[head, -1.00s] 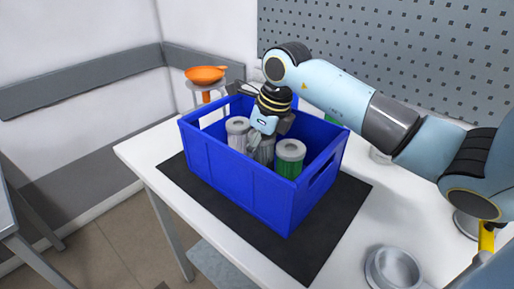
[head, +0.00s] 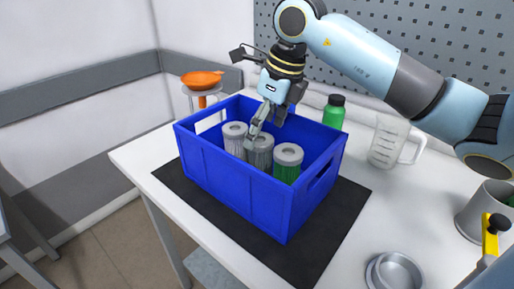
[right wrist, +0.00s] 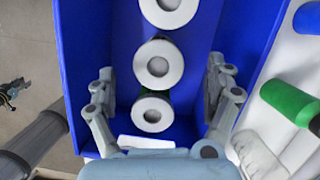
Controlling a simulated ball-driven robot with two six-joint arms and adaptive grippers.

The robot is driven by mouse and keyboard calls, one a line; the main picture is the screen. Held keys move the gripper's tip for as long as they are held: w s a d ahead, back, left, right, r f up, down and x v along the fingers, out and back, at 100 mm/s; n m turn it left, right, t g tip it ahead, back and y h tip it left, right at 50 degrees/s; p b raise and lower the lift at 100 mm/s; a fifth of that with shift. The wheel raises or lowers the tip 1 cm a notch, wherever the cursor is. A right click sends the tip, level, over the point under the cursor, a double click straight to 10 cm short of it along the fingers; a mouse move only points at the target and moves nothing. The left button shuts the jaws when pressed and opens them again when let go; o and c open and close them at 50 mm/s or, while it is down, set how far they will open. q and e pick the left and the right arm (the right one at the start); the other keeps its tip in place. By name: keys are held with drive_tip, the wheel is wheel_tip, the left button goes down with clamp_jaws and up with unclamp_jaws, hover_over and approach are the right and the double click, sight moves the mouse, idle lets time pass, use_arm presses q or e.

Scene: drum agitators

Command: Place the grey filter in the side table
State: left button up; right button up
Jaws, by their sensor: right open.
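A blue crate (head: 235,190) holds a row of three filters with pale ring tops. The left one (head: 234,138) is whitish, the middle one is the grey filter (head: 260,152), and the right one (head: 288,162) has a green body. My right gripper (head: 266,124) is open and empty, pointing down over the crate just above the grey filter. In the right wrist view the ring tops line up between and beyond the spread fingers (right wrist: 162,90), with the grey filter (right wrist: 158,65) in the middle.
The crate stands on a black mat (head: 335,225) on a white table (head: 135,160). A green bottle (head: 334,112), a clear jug (head: 388,143) and a metal dish (head: 394,272) stand around it. A pale table edge shows at far left.

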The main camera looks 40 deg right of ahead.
drive_tip(key=shift+v, duration=1.9)
